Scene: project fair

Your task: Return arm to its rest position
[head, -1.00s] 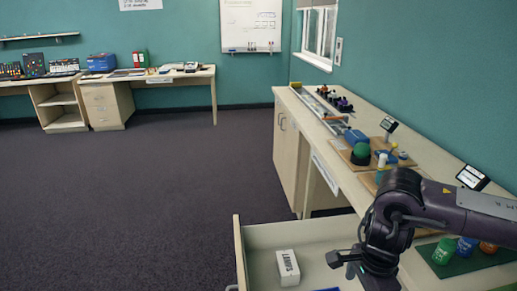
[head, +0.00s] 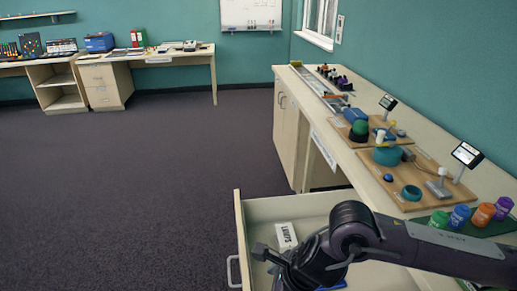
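My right arm comes in from the right edge and reaches over the open drawer (head: 240,225). My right gripper (head: 272,262) is low in the picture, over the drawer and just below a white box marked LAMPS (head: 285,235). Its fingers are dark and partly cut off by the lower edge, so I cannot tell whether they are open or shut. I see nothing clearly held in it. A blue thing in the drawer is mostly hidden behind my arm. My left gripper is not in view.
The long counter (head: 345,155) on the right carries wooden boards with parts, small display stands and several coloured jars (head: 460,217) on a green mat (head: 490,228), close to my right arm. A desk (head: 190,57) stands at the back. The floor at left is clear.

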